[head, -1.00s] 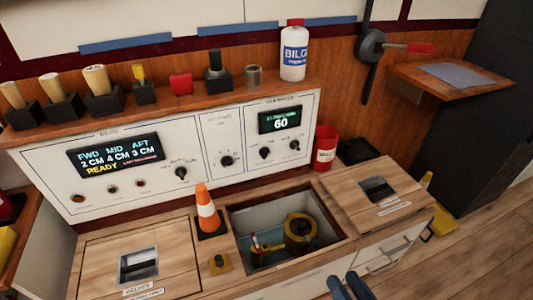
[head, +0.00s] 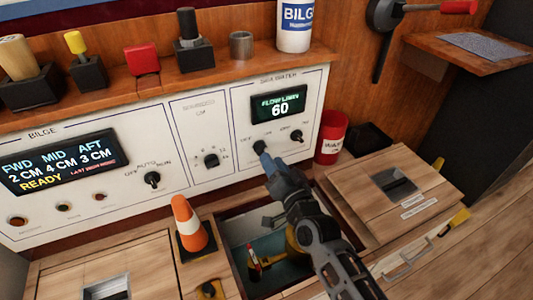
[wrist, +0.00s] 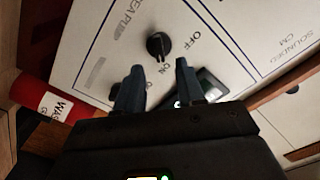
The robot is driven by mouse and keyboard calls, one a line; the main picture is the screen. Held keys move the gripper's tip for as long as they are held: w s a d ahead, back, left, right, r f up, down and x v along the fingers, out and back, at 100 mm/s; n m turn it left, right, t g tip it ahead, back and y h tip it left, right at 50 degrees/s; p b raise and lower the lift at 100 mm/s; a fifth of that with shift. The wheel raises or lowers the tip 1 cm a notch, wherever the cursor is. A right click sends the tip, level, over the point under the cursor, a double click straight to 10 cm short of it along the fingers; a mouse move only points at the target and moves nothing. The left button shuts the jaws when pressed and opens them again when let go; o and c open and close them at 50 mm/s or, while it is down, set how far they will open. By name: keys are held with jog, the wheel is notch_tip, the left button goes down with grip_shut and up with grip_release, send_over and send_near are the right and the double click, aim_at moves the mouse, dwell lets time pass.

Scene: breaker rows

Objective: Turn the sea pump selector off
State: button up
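The sea pump selector is a round black knob (wrist: 158,45) on the white panel, with OFF and ON lettering around it and a partly cut-off pump label beside it in the wrist view. A pale mark on the knob seems to face ON. In the head view my gripper (head: 264,158) is in front of the left knob (head: 258,147) of the sea water section and partly hides it. In the wrist view my gripper (wrist: 158,85) has its two fingers apart with nothing between them, a little short of the knob.
The sea water display (head: 278,106) reads 60. A second knob (head: 296,135) sits right of the covered one. A red waste can (head: 331,137) stands right of the panel.

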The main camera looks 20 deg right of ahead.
aim_at(261, 148)
jog(key=shift+w+b, duration=0.3)
jog(key=shift+w, duration=1.85)
grip_shut()
